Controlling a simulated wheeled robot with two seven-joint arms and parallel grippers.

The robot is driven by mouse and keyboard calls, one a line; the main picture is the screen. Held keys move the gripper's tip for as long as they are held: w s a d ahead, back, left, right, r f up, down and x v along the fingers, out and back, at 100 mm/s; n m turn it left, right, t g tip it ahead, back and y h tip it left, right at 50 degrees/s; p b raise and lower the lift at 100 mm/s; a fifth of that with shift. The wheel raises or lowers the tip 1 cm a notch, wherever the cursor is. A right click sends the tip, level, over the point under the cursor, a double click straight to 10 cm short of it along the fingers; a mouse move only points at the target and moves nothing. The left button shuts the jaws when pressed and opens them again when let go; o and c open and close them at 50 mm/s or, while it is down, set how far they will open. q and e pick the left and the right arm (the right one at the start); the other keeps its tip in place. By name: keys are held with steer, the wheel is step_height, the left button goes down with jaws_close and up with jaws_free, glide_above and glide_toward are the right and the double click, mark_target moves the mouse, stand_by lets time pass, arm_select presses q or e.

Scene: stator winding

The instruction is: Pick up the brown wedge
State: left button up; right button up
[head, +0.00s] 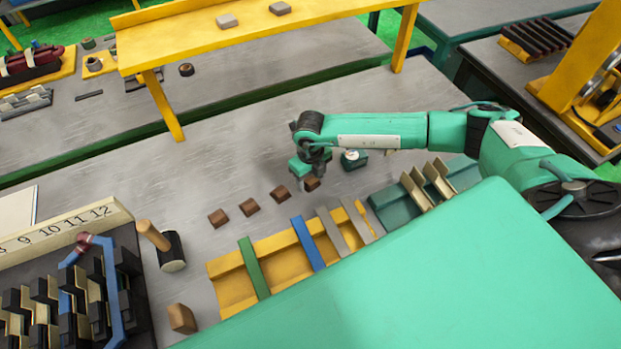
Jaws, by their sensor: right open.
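Several small brown wedges lie in a slanting row on the grey bench: one at the left end (218,218), then a second (249,207), a third (280,194) and a fourth at the right end (312,184). My right gripper (316,172) points down at the right-end wedge and partly covers it. It is open, and I cannot tell whether its fingers touch the wedge. My left gripper is not in view.
A yellow rack (225,288) holds green, blue and grey strips in front of the row. A mallet (171,252) and a larger brown block (182,319) are at the left. A yellow shelf (200,38) spans the back. Bare bench lies behind the row.

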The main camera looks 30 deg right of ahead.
steer(key=shift+f, duration=0.1)
steer(key=c, duration=0.8)
steer(key=shift+c, duration=0.2)
